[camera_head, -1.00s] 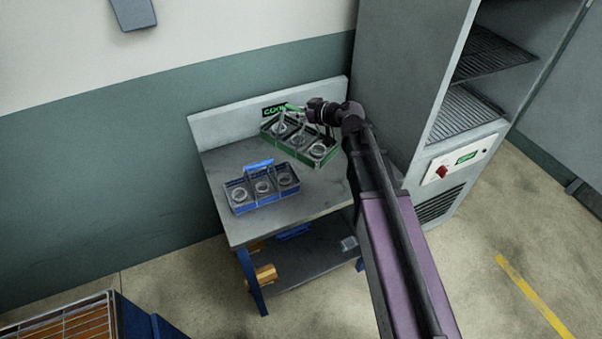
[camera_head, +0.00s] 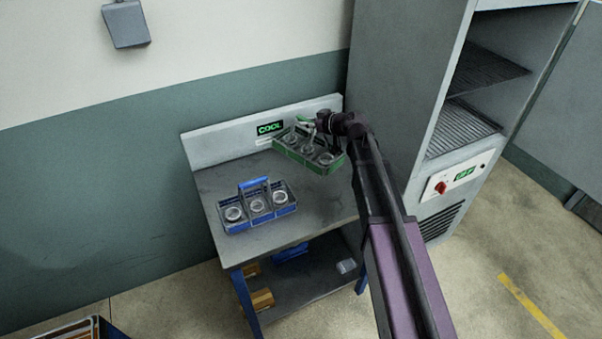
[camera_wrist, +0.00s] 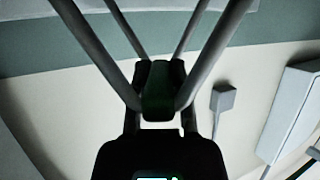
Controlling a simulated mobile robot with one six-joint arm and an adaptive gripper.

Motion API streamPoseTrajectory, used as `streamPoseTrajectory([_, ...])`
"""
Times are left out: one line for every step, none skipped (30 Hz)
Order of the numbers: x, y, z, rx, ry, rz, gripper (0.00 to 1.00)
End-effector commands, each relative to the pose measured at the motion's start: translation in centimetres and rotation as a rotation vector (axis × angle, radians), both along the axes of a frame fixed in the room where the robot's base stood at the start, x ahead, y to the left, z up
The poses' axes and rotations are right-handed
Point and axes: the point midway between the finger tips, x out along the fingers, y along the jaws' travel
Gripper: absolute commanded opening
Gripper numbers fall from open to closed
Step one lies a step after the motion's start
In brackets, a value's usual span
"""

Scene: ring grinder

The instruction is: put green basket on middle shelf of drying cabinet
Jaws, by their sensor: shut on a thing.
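The green basket (camera_head: 318,163) hangs from or sits under my gripper (camera_head: 306,121) at the back right of the grey bench. It holds several ring-like parts in a row. I cannot tell whether its base touches the bench top. My gripper is shut on its green handle (camera_wrist: 160,92), which shows between the fingers in the wrist view. The drying cabinet (camera_head: 395,85) stands open at the right of the bench. Two wire shelves show inside, an upper one (camera_head: 485,72) and a lower one (camera_head: 462,130). The cabinet's top is out of view.
A blue basket (camera_head: 258,220) with rings stands on the bench (camera_head: 325,208), left of the green one. A COOL sign (camera_head: 269,128) is on the bench's backboard. The cabinet's side wall stands between bench and shelves. The open door (camera_head: 570,110) is at far right. Floor in front is clear.

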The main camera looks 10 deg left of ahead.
Motion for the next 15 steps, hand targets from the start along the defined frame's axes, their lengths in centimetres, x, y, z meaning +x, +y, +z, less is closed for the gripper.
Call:
streamPoseTrajectory([0.0, 0.0, -0.3, 0.001, 0.000, 0.000, 0.00])
streamPoseTrajectory([0.0, 0.0, -0.4, 0.001, 0.000, 0.000, 0.00])
streamPoseTrajectory([0.0, 0.0, -0.6, 0.001, 0.000, 0.000, 0.00])
streamPoseTrajectory([0.0, 0.0, -0.8, 0.001, 0.000, 0.000, 0.00])
streamPoseTrajectory([0.0, 0.1, -1.1, 0.001, 0.000, 0.000, 0.00])
streamPoseTrajectory([0.0, 0.1, -1.4, 0.001, 0.000, 0.000, 0.00])
streamPoseTrajectory([0.0, 0.1, -1.6, 0.001, 0.000, 0.000, 0.00])
streamPoseTrajectory([0.0, 0.1, -1.9, 0.001, 0.000, 0.000, 0.00])
streamPoseTrajectory([0.0, 0.1, -2.3, 0.002, 0.001, 0.001, 0.00])
streamPoseTrajectory([0.0, 0.1, -2.6, 0.002, 0.001, 0.001, 0.00])
streamPoseTrajectory([0.0, 0.1, -2.9, 0.002, 0.001, 0.001, 0.00])
streamPoseTrajectory([0.0, 0.1, -3.2, 0.002, 0.001, 0.001, 0.00])
streamPoseTrajectory([0.0, 0.1, -3.5, 0.002, 0.001, 0.001, 0.00])
streamPoseTrajectory([0.0, 0.1, -3.8, 0.002, 0.001, 0.001, 0.00])
streamPoseTrajectory([0.0, 0.1, -4.1, 0.002, 0.001, 0.001, 0.00])
